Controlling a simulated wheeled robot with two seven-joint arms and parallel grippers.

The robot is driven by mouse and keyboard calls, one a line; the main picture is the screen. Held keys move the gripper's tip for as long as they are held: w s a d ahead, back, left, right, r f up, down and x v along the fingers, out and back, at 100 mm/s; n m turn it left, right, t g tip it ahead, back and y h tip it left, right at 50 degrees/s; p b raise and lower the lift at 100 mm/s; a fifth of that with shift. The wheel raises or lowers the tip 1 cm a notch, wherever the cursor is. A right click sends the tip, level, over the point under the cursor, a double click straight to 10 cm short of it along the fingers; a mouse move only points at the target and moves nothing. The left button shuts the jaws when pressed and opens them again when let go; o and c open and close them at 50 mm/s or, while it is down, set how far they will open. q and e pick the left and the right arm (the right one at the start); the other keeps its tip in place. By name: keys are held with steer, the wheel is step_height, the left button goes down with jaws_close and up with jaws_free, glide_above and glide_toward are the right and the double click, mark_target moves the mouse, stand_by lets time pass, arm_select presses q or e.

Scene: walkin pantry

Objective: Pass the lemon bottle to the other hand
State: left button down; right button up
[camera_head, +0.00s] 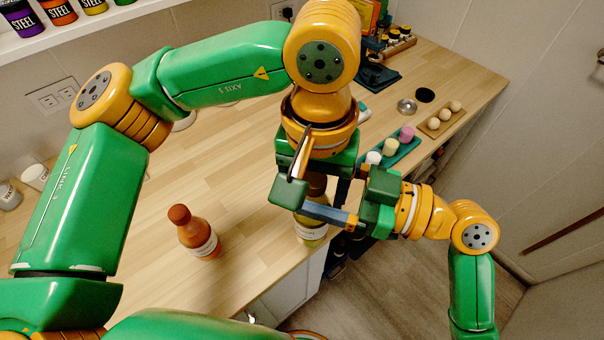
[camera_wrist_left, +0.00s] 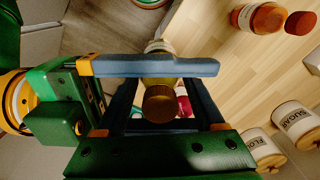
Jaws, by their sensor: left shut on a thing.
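The lemon bottle (camera_head: 311,233) is upright, with yellowish contents and a pale label, near the counter's front edge in the head view. My left gripper (camera_head: 318,198) is above and around it, shut on it. In the left wrist view its brown cap (camera_wrist_left: 160,104) faces the camera between the left fingers. My right gripper (camera_head: 328,212) reaches in from the right, one blue finger crossing close against the bottle. That finger also crosses the bottle in the left wrist view (camera_wrist_left: 150,66). Its other finger is hidden, so its grip is unclear.
An orange-red bottle (camera_head: 197,232) stands on the wooden counter (camera_head: 240,140) left of the grippers. A teal tray (camera_head: 402,150) with small pots and a wooden tray (camera_head: 440,120) with round items lie behind to the right. Labelled canisters (camera_wrist_left: 295,122) show in the left wrist view.

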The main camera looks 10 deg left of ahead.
jaws_close()
arm_select(q)
jaws_free()
arm_select(e)
steer(key=shift+w, duration=0.1)
